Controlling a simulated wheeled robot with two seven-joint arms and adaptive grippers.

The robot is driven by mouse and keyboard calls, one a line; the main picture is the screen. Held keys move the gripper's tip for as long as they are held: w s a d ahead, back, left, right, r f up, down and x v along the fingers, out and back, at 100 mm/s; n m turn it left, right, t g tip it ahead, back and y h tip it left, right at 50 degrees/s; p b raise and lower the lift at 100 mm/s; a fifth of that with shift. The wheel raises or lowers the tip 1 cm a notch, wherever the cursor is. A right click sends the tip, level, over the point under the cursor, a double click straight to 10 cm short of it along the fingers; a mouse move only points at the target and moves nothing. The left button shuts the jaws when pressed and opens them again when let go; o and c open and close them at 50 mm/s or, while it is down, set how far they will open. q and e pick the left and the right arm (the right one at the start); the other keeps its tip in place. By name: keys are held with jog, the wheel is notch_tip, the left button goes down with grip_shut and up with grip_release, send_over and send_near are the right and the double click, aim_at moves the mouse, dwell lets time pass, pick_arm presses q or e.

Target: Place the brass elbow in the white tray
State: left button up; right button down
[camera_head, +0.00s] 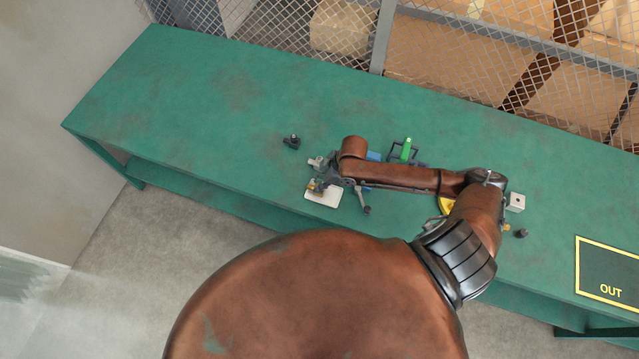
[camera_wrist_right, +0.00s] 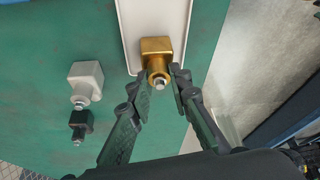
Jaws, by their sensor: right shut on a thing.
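The brass elbow (camera_wrist_right: 157,46) shows between and just beyond the fingertips of my right gripper (camera_wrist_right: 163,84), which is shut on it. The white tray (camera_wrist_right: 130,30) lies behind the elbow in the right wrist view, and the elbow overlaps its near end there. I cannot tell whether the elbow touches the tray floor. In the head view the tray (camera_head: 322,199) lies near the front edge of the green bench, with my right gripper (camera_head: 318,186) over it; the elbow is small there and partly covered. My left gripper is not in view.
A white fitting (camera_wrist_right: 86,76) and a black fitting (camera_wrist_right: 79,122) stand beside the tray. A green part (camera_head: 406,149), a lever-like part (camera_head: 364,200) and a pale block (camera_head: 516,202) are on the bench. The bench's left part is clear; wire mesh runs behind.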

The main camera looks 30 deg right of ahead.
jog(key=c, duration=1.8)
grip_release()
jog(key=shift+o, duration=0.2)
jog(key=p+v, duration=0.1)
jog(key=v, duration=1.1)
jog(key=shift+r, duration=0.15)
jog(key=shift+a, duration=0.1)
